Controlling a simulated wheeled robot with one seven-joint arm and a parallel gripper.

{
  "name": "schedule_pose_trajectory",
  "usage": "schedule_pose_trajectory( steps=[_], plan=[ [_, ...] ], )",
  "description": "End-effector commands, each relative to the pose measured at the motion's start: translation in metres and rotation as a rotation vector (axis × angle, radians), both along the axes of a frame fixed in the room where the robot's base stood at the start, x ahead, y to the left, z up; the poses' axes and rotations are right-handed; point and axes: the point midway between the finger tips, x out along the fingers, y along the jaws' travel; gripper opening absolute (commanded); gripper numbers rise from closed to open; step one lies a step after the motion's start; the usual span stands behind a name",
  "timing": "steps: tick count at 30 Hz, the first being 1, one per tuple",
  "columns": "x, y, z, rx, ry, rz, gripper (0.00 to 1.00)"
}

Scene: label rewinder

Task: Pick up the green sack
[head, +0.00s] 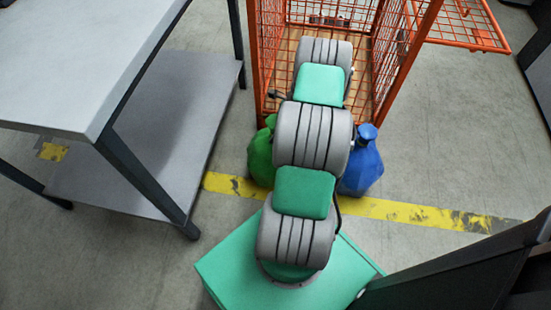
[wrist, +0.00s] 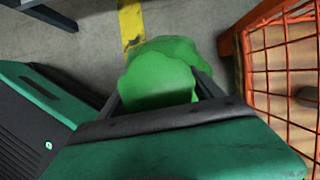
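The green sack (head: 260,155) stands on the floor by the left front of the orange wire cage, partly hidden behind my arm in the head view. In the wrist view the green sack (wrist: 160,75) fills the space between my fingers. My gripper (wrist: 160,85) has its two dark fingers wide apart, one on each side of the sack's top. Whether they touch the sack is hard to tell. In the head view my gripper is hidden behind my arm.
The orange wire cage (head: 258,60) rises right behind the sacks. A grey table (head: 70,60) with a lower shelf stands at left. A yellow floor line (head: 410,211) crosses open floor at right.

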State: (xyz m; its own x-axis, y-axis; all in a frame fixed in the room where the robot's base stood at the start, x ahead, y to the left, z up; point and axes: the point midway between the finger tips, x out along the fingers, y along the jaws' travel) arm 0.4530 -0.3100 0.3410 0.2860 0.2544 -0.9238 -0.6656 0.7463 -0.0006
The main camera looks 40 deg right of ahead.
Motion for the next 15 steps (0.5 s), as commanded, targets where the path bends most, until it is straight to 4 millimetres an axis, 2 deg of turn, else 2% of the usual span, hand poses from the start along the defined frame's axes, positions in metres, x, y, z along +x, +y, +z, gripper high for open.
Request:
schedule_pose_trajectory(
  steps=[2, 15],
  plan=[
    [-0.0002, 0.0001, 0.0001, 0.0, 0.0, 0.0, 0.68],
    [-0.0003, 0.0002, 0.0002, 0.0, 0.0, 0.001, 0.32]
  ],
)
